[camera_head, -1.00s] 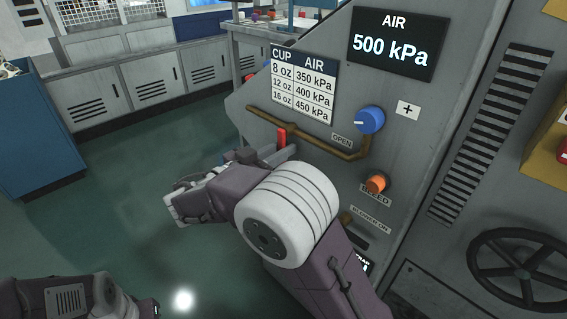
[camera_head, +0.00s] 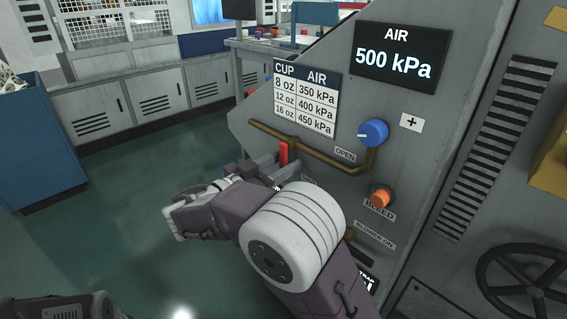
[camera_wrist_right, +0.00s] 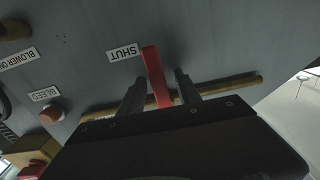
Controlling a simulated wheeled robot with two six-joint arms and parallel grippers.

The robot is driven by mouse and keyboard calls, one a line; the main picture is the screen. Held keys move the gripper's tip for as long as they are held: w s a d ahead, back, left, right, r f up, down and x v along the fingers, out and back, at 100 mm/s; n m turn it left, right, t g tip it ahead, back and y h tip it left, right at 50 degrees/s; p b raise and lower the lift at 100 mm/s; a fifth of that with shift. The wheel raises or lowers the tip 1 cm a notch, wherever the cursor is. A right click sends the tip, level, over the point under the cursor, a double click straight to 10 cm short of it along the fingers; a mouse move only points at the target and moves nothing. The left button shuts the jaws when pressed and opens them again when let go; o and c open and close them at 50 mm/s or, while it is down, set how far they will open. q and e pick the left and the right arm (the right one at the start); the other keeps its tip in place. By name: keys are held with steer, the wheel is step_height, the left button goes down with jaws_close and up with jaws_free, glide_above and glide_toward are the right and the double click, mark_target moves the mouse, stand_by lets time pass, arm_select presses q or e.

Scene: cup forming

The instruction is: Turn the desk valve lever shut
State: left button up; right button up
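The red valve lever (camera_head: 284,153) sits on the brass pipe (camera_head: 325,158) on the grey desk panel. In the right wrist view the lever (camera_wrist_right: 155,75) lies across the pipe, its end beside the upside-down SHUT label (camera_wrist_right: 124,53). My right gripper (camera_wrist_right: 160,80) is open, one finger on each side of the lever, with gaps visible. In the head view this gripper (camera_head: 275,172) is at the lever's lower part, partly hidden by its own arm. The OPEN label (camera_head: 345,154) is right of the lever. Only part of my left arm shows at the lower left; its gripper is out of view.
A blue knob (camera_head: 374,132) and an orange bleed knob (camera_head: 381,197) stick out right of the lever. The AIR display (camera_head: 408,55) reads 500 kPa. A dark handwheel (camera_head: 535,285) is at lower right. Open floor (camera_head: 125,190) lies to the left.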

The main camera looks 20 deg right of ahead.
steer(key=shift+a, duration=0.1)
steer(key=p+v, duration=0.2)
steer(key=v, duration=0.7)
steer(key=shift+p, duration=0.3)
